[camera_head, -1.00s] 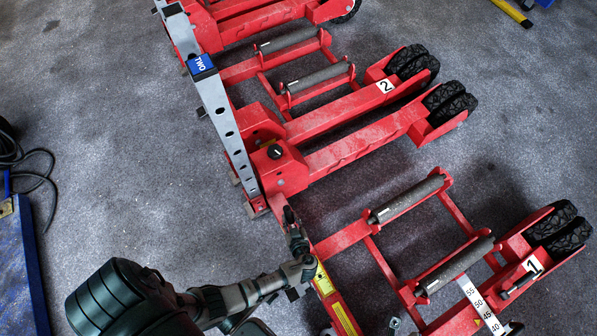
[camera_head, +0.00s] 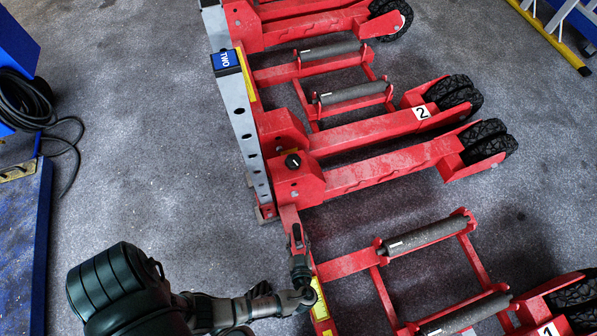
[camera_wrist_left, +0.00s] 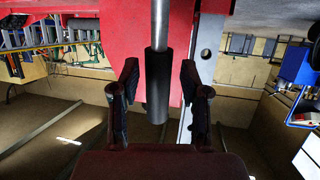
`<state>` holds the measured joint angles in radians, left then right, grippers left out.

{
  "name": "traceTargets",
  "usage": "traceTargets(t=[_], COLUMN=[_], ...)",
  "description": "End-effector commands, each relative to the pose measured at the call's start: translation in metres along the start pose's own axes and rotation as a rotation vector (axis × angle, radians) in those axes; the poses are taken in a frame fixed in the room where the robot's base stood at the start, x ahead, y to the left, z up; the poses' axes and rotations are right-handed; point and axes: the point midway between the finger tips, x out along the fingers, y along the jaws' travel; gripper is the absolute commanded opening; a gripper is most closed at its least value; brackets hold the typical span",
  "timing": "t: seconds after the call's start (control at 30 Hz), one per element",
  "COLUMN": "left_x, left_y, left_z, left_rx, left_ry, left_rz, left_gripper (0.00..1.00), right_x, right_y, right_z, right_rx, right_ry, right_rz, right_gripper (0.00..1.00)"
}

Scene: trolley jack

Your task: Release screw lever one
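In the left wrist view, the screw lever (camera_wrist_left: 157,85) is a grey metal rod with a black cylindrical grip at its end. It lies between the two dark fingers of my left gripper (camera_wrist_left: 160,92). The fingers are spread, with a gap visible on each side of the grip. In the head view my left gripper (camera_head: 299,258) is at the red beam, left of the jack marked 1 (camera_head: 549,331). The lever cannot be made out there. My right gripper is not in view.
A red jack marked 2 (camera_head: 422,113) stands beyond, with a grey perforated post carrying a blue TWO label (camera_head: 224,60). Grey rollers (camera_head: 427,236) lie right of my left gripper. A blue platform (camera_head: 22,240) and black cable (camera_head: 70,150) are at the left. Grey floor between is clear.

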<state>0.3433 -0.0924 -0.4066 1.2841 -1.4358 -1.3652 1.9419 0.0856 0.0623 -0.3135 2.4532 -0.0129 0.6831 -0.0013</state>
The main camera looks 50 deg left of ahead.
Motion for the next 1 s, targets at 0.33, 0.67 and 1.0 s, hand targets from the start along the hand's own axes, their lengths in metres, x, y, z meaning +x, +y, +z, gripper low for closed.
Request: traceTargets(t=[0.33,0.67,1.0], left_x=[0.0,-0.06,-0.114], left_y=[0.002,0.002,0.002], left_z=[-0.004,-0.002,-0.001], left_rx=[-0.005,-0.005,-0.003], left_ry=[0.007,0.003,0.004], left_rz=[0.001,0.001,0.0], left_gripper=[0.54,0.54,0.54], right_x=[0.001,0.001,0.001], right_y=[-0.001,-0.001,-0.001], right_z=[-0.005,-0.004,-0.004], right_rx=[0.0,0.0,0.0], right_ry=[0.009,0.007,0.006], right_rz=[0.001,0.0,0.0], right_gripper=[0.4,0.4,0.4])
